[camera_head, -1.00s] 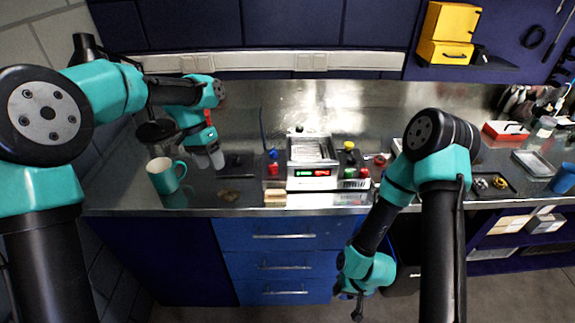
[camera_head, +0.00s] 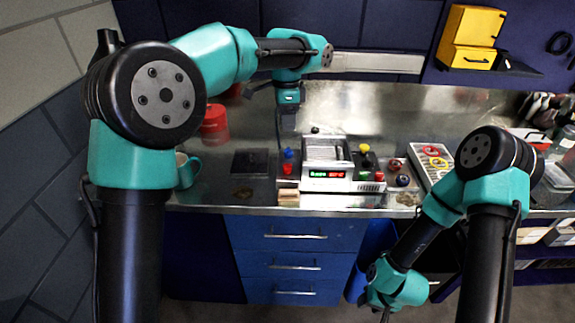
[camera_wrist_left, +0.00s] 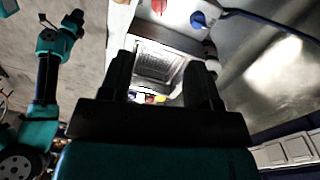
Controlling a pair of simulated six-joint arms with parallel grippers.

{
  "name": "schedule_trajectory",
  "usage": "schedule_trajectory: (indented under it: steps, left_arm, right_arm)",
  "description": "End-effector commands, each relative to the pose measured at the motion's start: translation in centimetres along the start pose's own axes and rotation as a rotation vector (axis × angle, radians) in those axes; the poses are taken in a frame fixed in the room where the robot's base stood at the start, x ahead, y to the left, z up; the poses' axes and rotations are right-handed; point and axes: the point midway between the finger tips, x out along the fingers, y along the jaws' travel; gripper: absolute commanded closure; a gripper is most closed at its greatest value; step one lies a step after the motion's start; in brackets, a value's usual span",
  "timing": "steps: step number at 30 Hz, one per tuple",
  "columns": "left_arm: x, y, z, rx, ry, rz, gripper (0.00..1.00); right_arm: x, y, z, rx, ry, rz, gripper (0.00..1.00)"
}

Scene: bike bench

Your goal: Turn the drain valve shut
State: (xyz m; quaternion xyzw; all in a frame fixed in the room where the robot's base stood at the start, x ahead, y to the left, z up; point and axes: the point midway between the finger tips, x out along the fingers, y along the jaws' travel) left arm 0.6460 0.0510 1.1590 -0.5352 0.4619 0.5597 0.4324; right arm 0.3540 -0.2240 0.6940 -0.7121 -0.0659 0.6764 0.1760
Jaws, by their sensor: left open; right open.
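A cleaner-like bench machine (camera_head: 326,165) with a lit red and green display stands on the steel bench. A blue knob (camera_head: 287,153) and a red knob (camera_head: 288,169) are at its left side. In the wrist view, the red knob (camera_wrist_left: 158,6) and blue knob (camera_wrist_left: 198,19) lie at the top, beyond the fingers. I cannot tell which part is the drain valve. My left gripper (camera_head: 286,130) is above and behind these knobs; its fingers (camera_wrist_left: 160,75) are open and empty. My right gripper (camera_head: 385,314) hangs low before the bench, open, partly cut off by the frame.
A teal mug (camera_head: 188,170) is partly behind my left arm, near a red container (camera_head: 214,124). A dark flat plate (camera_head: 250,162) lies left of the machine. A yellow knob (camera_head: 364,148) and a tray of rings (camera_head: 431,160) are to its right.

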Motion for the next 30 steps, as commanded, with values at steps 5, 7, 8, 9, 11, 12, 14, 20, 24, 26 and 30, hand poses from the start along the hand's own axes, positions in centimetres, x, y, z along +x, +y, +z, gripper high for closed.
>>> schedule_trajectory:
  steps: [5,7,8,9,11,12,14,20,24,26,30]
  left_arm:
    - [2.6,0.1,0.0,-0.001,-0.002,0.003,0.44]
    - [3.8,0.0,0.1,-0.001,-0.002,0.003,0.44]
    - [4.3,0.0,0.1,-0.001,-0.001,0.003,0.44]
    - [5.0,0.1,0.1,-0.002,-0.001,0.003,0.44]
    - [6.0,0.0,0.1,-0.002,-0.001,0.003,0.44]
    - [6.7,0.0,0.1,-0.002,0.000,0.002,0.44]
    - [7.7,0.1,0.1,-0.001,-0.001,0.003,0.44]
    - [11.2,0.1,0.0,-0.001,-0.001,0.002,0.44]
    - [13.5,0.1,0.1,-0.002,0.000,0.003,0.44]
    - [14.3,0.0,0.0,-0.001,0.000,0.002,0.44]
    - [15.6,0.0,0.0,0.000,0.000,0.000,0.44]
  right_arm:
    - [0.0,0.0,0.0,0.000,0.000,0.000,0.57]
    - [0.0,0.0,0.0,0.000,0.000,0.000,0.57]
    - [0.0,0.0,0.0,0.000,0.000,0.000,0.57]
    - [0.0,0.0,0.0,0.000,0.000,0.000,0.57]
    - [0.0,0.0,0.0,0.000,0.000,0.000,0.57]
    - [0.0,0.0,0.0,0.000,0.000,0.000,0.57]
    - [0.0,0.0,0.0,0.000,0.000,0.000,0.57]
    - [0.0,0.0,0.0,0.000,0.000,0.000,0.57]
    - [0.0,0.0,0.0,0.000,0.000,0.000,0.57]
    - [0.0,0.0,0.0,0.000,0.000,0.000,0.57]
    - [0.0,0.0,0.0,0.000,0.000,0.000,0.57]
